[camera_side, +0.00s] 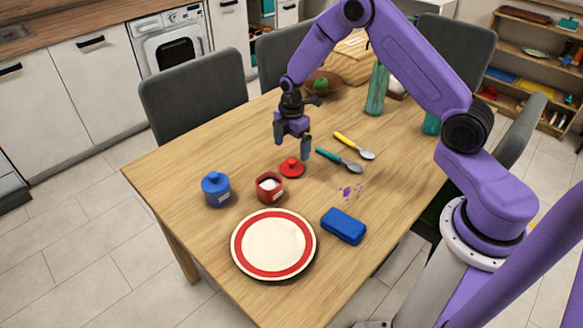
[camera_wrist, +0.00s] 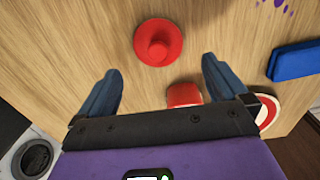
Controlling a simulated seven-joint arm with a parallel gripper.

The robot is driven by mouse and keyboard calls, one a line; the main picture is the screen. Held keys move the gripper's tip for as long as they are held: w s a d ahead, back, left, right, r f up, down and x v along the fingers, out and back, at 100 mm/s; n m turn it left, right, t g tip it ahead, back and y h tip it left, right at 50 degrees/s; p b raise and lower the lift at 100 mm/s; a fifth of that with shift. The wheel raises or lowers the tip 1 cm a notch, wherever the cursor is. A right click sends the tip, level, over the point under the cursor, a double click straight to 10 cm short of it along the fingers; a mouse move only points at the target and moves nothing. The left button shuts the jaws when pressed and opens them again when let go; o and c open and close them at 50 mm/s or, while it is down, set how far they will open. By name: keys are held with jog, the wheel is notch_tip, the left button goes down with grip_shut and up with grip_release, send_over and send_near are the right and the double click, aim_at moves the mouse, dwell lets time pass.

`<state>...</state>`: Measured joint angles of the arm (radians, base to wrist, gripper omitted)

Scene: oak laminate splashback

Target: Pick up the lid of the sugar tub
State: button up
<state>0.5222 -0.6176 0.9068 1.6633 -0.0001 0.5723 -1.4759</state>
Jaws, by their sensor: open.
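A red lid with a round knob (camera_side: 291,169) lies on the table, knob up, beside an open red tub (camera_side: 269,187) with white contents. In the wrist view the lid (camera_wrist: 158,42) sits near the top middle, just beyond the fingertips. The red tub (camera_wrist: 183,94) is partly hidden there by my gripper. My gripper (camera_side: 293,148) points down, open and empty, above the lid and apart from it. Its two fingers also show in the wrist view (camera_wrist: 161,68). A blue tub (camera_side: 216,190) with its lid on stands left of the red tub.
A red-rimmed plate (camera_side: 273,244) and a blue block (camera_side: 343,226) lie towards the front. A teal-handled spoon (camera_side: 340,160) and a yellow-handled spoon (camera_side: 354,146) lie right of the lid. A green bottle (camera_side: 376,90) stands behind. Purple spots mark the table. The table's left part is clear.

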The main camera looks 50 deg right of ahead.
aim_at(291, 160)
jog(key=shift+w+d+f, duration=0.1)
jog(key=shift+f, duration=1.7)
jog(key=shift+w+d+f, duration=0.1)
jog(key=shift+f, duration=1.7)
jog(key=c, duration=0.9)
